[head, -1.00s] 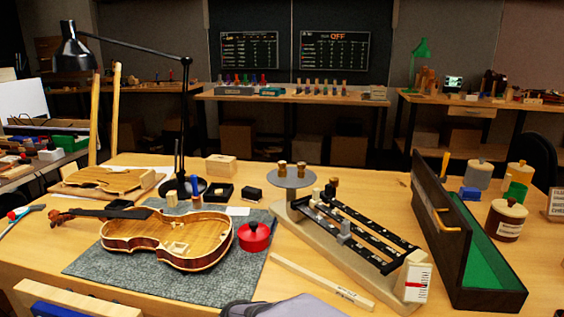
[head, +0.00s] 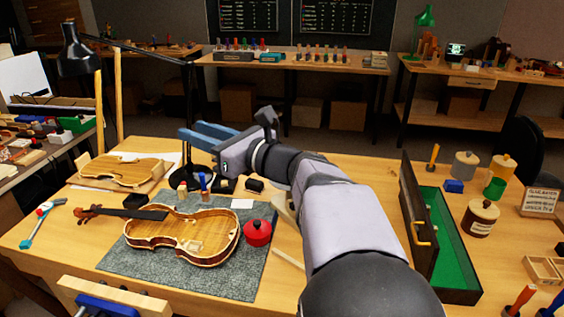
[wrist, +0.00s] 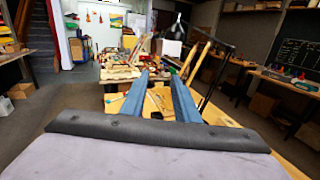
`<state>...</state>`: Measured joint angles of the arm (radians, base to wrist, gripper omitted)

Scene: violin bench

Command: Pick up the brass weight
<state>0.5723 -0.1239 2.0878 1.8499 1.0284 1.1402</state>
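No brass weight shows now. In the earlier head view, small brass weights stood on the balance's round pan; my arm now covers that area. Only a pale piece of the balance base (head: 284,210) shows beside my arm. My gripper (head: 190,129) is raised above the back of the bench, its blue fingers pointing left. In the wrist view, the two fingers (wrist: 160,72) are apart with nothing held between them.
A violin body (head: 185,238) lies on a grey mat (head: 160,285), with a red lidded pot (head: 257,233) beside it. A black lamp (head: 78,55) arches behind. An open green-lined case (head: 452,240) stands right of my arm.

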